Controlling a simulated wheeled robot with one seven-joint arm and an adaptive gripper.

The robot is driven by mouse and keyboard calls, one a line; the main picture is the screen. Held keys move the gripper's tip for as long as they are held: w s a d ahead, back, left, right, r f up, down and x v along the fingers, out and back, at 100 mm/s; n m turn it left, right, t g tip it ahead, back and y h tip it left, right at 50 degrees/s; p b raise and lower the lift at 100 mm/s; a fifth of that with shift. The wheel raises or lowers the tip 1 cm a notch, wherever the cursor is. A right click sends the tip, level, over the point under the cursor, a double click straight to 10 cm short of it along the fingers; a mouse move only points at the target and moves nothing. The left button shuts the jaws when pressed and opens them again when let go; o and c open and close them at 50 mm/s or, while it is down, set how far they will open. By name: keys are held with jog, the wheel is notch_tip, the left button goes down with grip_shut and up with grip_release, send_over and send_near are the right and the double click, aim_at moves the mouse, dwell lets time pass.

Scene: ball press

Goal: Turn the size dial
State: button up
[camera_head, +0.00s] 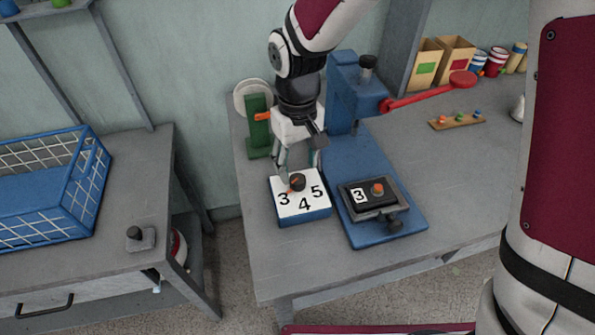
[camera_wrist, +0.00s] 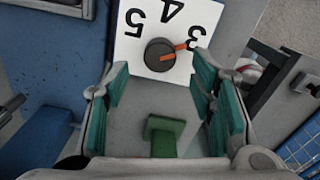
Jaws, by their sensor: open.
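The size dial is a dark round knob (camera_head: 298,182) with an orange pointer, on a white plate (camera_head: 304,205) marked 3, 4 and 5 atop a blue box. The orange pointer is turned toward the 3. In the wrist view the knob (camera_wrist: 160,54) lies beyond the fingertips, with the pointer on the 3 side. My gripper (camera_head: 297,172) is open above the plate, its fingers close to the knob in the head view. The wrist view shows my gripper (camera_wrist: 160,85) with teal-padded fingers spread apart and nothing between them. Whether a finger touches the knob I cannot tell.
A blue press (camera_head: 345,85) with a red lever (camera_head: 430,95) stands right of the dial, with a black block marked 3 (camera_head: 372,195) on its base. A green stand (camera_head: 258,125) is behind-left. A blue basket (camera_head: 85,205) sits on the left table. The bench's right side has free room.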

aim_at(300, 179)
notch_tip(300, 179, up, 8)
jog(key=shift+f, duration=0.1)
dwell(0.5)
jog(key=s+d+r+m+t+p, duration=0.2)
jog(key=s+d+r+m+p, duration=0.1)
jog(key=s+d+r, duration=0.7)
jog(key=s+d+r+m+t+p, duration=0.2)
jog(key=s+d+r, duration=0.3)
jog(key=s+d, duration=0.5)
jog(key=shift+s+d+m, duration=0.2)
jog(key=shift+s+m, duration=0.3)
jog(key=shift+s, duration=0.7)
jog(key=shift+r, duration=0.15)
jog(key=shift+c, duration=0.6)
